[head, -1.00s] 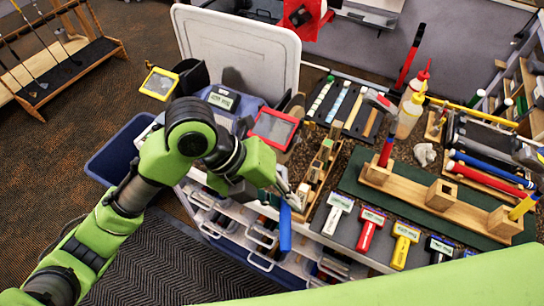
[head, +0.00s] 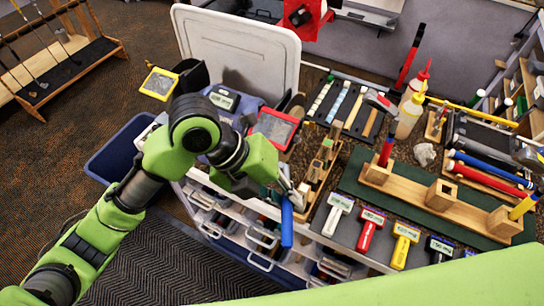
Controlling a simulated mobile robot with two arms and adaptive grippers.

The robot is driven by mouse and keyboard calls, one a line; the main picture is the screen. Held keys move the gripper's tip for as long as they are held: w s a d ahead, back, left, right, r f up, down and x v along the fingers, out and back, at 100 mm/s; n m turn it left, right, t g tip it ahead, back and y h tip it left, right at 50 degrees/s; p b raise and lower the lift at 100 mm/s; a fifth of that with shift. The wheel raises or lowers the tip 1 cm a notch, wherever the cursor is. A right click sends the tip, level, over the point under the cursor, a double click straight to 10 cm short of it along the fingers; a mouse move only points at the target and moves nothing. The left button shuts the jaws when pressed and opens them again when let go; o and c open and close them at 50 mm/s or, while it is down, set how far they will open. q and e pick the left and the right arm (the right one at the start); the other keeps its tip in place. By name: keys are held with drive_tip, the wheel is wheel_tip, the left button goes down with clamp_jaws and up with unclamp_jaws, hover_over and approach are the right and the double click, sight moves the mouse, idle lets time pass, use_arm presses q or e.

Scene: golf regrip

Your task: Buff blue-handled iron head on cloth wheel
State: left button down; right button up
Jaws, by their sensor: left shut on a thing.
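My left gripper (head: 291,194) is shut on the blue-handled iron at the front edge of the workbench. Its blue handle (head: 287,228) hangs down below the fingers, in front of the drawers. The iron's head is hard to make out behind the gripper. A blue-grey machine (head: 222,100) with a label stands at the back left of the bench, partly behind my left arm. A tan round edge (head: 293,106) beside it looks like the cloth wheel, mostly hidden. My right gripper is not in view.
A wooden block rack (head: 322,172) stands just right of my left gripper. A red-framed guard (head: 274,128) and a yellow-framed one (head: 159,83) flank the machine. Labelled tools (head: 372,230) line the front right. A wooden stand (head: 440,195) holds upright clubs. A blue bin (head: 115,158) sits left.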

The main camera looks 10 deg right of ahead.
use_arm(q)
drive_tip(key=shift+w+d, duration=0.2)
drive_tip(key=shift+w, duration=0.1)
idle(0.5)
drive_tip(key=shift+s+d, duration=0.15)
drive_tip(key=shift+d, duration=0.2)
idle(0.6)
drive_tip(key=shift+w+a+r+p, duration=0.1)
drive_tip(key=shift+w+a+p, duration=0.15)
drive_tip(key=shift+p, duration=0.2)
idle(0.4)
drive_tip(key=shift+s+d, duration=0.25)
drive_tip(key=shift+s, duration=0.05)
idle(0.5)
drive_tip(key=shift+w+a+p, duration=0.25)
drive_tip(key=shift+a+p, duration=0.05)
drive_tip(key=shift+p, duration=0.1)
idle(0.4)
drive_tip(key=shift+a, duration=0.1)
drive_tip(key=shift+s+a+p, duration=0.2)
drive_tip(key=shift+s+a, duration=0.3)
drive_tip(key=shift+s, duration=0.25)
drive_tip(key=shift+s+a+p, duration=0.15)
drive_tip(key=shift+s+a, duration=0.35)
drive_tip(key=shift+s, duration=0.2)
